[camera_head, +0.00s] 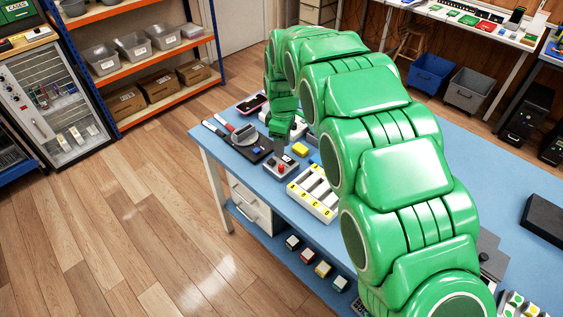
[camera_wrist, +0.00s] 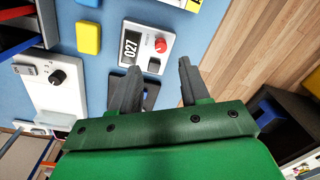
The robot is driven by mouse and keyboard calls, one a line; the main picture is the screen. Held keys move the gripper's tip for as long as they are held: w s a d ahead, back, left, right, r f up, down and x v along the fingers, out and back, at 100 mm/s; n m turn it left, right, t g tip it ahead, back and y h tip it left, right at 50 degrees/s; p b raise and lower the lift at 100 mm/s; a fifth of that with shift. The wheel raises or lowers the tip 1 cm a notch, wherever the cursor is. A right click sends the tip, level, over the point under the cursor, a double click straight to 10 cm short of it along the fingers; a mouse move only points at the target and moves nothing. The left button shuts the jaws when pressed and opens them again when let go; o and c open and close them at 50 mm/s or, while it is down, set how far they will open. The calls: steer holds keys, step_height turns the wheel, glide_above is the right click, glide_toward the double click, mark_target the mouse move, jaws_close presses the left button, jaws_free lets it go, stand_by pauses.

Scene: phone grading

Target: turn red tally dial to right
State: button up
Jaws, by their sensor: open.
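The red tally dial (camera_wrist: 160,45) is a small round knob on a white tally counter (camera_wrist: 153,67) whose display reads 027. In the wrist view it lies just beyond and between my fingertips. My gripper (camera_wrist: 158,66) is open and empty, with one dark finger on each side of the counter's lower part. I cannot tell any contact between the fingers and the counter. In the head view the red dial (camera_head: 281,168) shows near the table's front edge, just below my green arm's end. My fingertips are hard to make out there.
A yellow block (camera_wrist: 88,37) lies beside the counter, and a white unit with a black knob (camera_wrist: 57,77) stands farther left. A white compartment tray (camera_head: 313,193) sits nearby on the blue table (camera_head: 262,189). The wooden floor (camera_head: 130,230) in front is clear.

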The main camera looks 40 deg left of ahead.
mark_target(281, 165)
steer(key=shift+s+f, duration=0.15)
steer(key=shift+f, duration=3.8)
steer(key=shift+c, duration=0.4)
jaws_close()
